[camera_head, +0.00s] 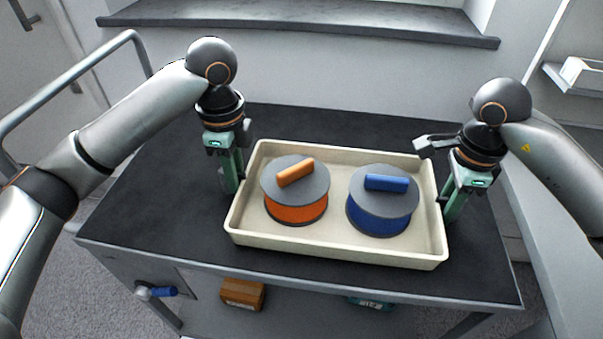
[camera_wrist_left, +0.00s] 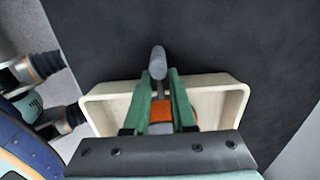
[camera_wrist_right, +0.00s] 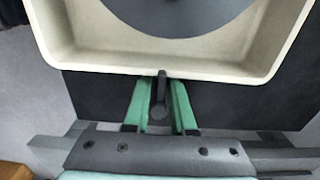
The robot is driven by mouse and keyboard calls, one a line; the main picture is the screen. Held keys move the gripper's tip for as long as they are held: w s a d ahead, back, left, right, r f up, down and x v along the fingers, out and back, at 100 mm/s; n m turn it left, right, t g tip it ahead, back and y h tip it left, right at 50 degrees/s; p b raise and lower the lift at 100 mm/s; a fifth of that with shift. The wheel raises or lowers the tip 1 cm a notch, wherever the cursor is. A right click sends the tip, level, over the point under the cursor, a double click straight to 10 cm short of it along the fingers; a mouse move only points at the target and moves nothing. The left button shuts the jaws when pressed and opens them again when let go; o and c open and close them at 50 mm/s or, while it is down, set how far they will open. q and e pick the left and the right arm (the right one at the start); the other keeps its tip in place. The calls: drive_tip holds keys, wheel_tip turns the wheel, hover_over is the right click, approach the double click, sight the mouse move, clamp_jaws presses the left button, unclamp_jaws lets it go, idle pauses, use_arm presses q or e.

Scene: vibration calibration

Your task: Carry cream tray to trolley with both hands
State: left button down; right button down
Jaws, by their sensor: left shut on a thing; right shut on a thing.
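The cream tray (camera_head: 335,252) is over the dark top of the trolley (camera_head: 175,170), near its front edge. I cannot tell whether it rests on the top or hangs just above it. An orange weight (camera_head: 297,207) and a blue weight (camera_head: 378,217) with grey lids stand in the tray. My left gripper (camera_head: 233,180) is at the tray's left end, shut on its dark grey handle (camera_wrist_left: 158,63). My right gripper (camera_head: 455,195) is at the right end, shut on the other dark handle (camera_wrist_right: 161,90). The tray looks about level.
The trolley's push rail (camera_head: 75,58) rises at the left. A wall with a dark sill (camera_head: 300,20) lies behind. A brown box (camera_head: 243,294) and a teal item (camera_head: 371,303) sit below the top. The top's left and back are clear.

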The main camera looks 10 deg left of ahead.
use_arm(q)
drive_tip(key=shift+f, duration=0.25)
use_arm(e)
drive_tip(key=shift+f, duration=0.25)
use_arm(q)
drive_tip(key=c, duration=0.7)
unclamp_jaws()
drive_tip(key=shift+c, duration=0.2)
use_arm(e)
drive_tip(key=c, duration=0.7)
unclamp_jaws()
drive_tip(key=shift+c, duration=0.2)
use_arm(q)
drive_tip(key=shift+r, duration=0.15)
use_arm(e)
drive_tip(key=shift+r, duration=0.1)
use_arm(q)
wheel_tip(320, 180, up, 12)
use_arm(e)
wheel_tip(320, 180, up, 12)
drive_tip(key=shift+f, duration=0.1)
